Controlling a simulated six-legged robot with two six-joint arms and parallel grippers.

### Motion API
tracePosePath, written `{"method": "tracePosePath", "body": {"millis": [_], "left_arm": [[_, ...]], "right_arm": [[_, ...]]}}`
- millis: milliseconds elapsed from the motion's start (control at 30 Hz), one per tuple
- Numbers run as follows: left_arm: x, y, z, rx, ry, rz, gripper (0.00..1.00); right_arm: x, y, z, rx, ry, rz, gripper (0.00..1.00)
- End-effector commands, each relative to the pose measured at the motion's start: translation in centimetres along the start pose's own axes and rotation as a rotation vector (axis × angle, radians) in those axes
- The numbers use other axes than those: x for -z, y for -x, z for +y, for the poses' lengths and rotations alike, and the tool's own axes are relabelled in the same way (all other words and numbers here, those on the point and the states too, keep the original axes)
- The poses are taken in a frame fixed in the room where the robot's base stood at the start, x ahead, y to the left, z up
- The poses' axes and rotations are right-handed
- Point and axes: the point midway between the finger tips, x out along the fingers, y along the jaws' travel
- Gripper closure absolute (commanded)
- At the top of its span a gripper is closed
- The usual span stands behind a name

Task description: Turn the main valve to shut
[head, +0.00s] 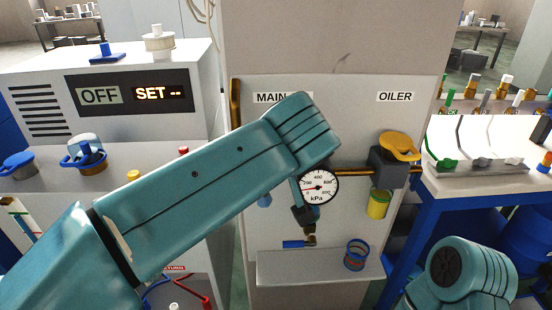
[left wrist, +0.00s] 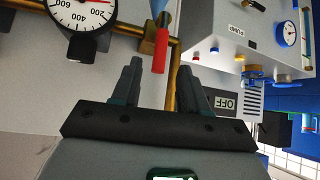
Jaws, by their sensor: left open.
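The MAIN label (head: 270,98) is on the grey panel in the head view, partly covered by my left arm. The valve area below it is hidden behind that arm. In the left wrist view, a red lever-like bar (left wrist: 161,50) stands by a brass pipe (left wrist: 174,85), with a blue tapered part (left wrist: 160,12) beyond it. I cannot tell for certain that the bar is the main valve's handle. My left gripper (left wrist: 159,68) is open, and the bar's end shows between its fingertips; contact cannot be told. My right gripper is out of view.
A yellow-topped OILER unit (head: 399,147) is further right. A small shelf (head: 318,267) lies below, with a blue ring-like item (head: 356,254). The OFF/SET machine (head: 30,125) stands at the left.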

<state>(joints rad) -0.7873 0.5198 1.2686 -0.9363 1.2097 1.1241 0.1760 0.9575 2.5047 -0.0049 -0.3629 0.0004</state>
Motion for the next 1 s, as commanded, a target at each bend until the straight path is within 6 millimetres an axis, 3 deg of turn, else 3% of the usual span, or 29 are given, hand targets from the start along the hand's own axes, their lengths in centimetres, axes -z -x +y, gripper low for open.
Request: {"method": "tracePosePath", "body": {"millis": [33,200,333,500,867,967,1000], "left_arm": [[0.1,1.5,0.1,-0.005,0.000,0.003,0.56],[0.0,5.5,0.1,-0.004,0.000,0.001,0.56],[0.0,7.6,0.1,-0.001,0.000,-0.001,0.56],[-0.1,8.7,0.0,0.000,0.000,-0.002,0.56],[-0.3,8.2,0.1,0.001,-0.013,-0.011,0.56],[-1.7,5.0,0.7,-0.007,-0.076,-0.060,0.56],[-2.8,2.8,0.9,-0.016,-0.114,-0.096,0.56]], "right_arm": [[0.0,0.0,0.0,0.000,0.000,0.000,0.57],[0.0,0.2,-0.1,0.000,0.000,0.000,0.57],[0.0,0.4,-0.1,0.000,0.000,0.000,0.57],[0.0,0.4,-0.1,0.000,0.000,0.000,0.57],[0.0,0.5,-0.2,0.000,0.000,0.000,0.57],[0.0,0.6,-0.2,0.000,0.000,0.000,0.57],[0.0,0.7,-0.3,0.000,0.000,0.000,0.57]]}}
